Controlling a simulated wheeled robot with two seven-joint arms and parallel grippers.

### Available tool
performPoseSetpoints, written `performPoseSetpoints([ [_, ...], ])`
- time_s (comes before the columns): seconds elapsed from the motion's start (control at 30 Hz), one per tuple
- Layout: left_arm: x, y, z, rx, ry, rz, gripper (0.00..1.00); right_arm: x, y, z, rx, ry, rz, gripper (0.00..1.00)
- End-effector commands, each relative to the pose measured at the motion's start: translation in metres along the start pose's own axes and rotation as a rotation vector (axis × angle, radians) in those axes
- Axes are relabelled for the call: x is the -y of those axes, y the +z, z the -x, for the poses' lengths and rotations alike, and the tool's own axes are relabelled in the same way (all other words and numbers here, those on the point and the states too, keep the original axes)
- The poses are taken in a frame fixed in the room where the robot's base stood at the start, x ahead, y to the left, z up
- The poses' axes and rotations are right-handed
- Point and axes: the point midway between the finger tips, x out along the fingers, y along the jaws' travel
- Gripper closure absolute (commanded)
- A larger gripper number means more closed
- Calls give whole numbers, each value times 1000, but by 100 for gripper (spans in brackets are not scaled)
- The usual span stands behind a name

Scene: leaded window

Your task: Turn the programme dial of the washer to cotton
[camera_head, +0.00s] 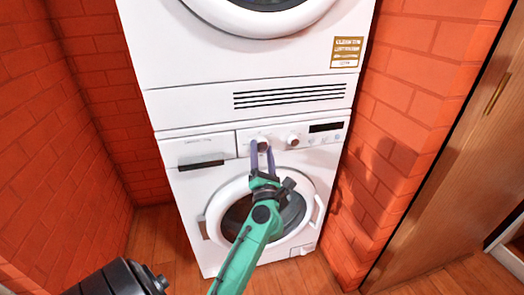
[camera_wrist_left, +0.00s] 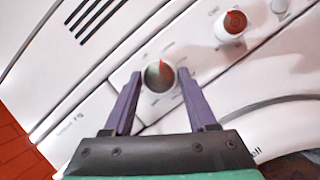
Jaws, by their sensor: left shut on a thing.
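The white washer (camera_head: 190,181) stands below a second white machine. Its front panel carries two round knobs. The grey knob (camera_wrist_left: 159,76), with a red pointer mark, sits between the purple fingers of my left gripper (camera_wrist_left: 160,72); the gripper is shut on it. In the head view my left gripper (camera_head: 262,147) reaches up to this left knob, which it partly covers. The other knob (camera_head: 292,140) is to the right and free; in the left wrist view it (camera_wrist_left: 230,25) has a reddish face. The panel lettering is too small to read. My right gripper is not in view.
A dark display (camera_head: 326,127) and small buttons are right of the knobs. A drawer (camera_head: 203,150) is at the panel's left. The round door (camera_head: 312,203) is partly behind my left arm. Orange brick walls (camera_head: 400,130) stand close on both sides.

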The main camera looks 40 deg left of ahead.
Motion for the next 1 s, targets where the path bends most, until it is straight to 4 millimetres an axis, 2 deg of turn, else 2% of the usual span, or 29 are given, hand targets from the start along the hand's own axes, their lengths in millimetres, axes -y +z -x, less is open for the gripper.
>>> performPoseSetpoints([
  [0.13, 0, 0, 0, 2, 0, -1, 98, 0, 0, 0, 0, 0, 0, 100],
  [0.17, 0, 0, 0, 2, 0, -1, 35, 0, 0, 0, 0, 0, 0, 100],
  [0.2, 0, 0, 0, 1, 0, 0, 20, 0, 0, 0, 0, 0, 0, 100],
  [0.23, 0, 0, 0, 1, 0, 0, 12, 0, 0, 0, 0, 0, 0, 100],
  [0.53, 0, 0, 0, 1, 0, 0, 12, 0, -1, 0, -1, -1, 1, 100],
  [0.67, 2, -1, 10, 0, -2, -1, 12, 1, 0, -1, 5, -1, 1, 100],
  [0.77, 2, -3, 29, -2, -3, 1, 12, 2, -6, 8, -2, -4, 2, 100],
  [1.0, 3, -4, 100, -2, -5, -1, 12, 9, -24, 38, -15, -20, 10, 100],
])
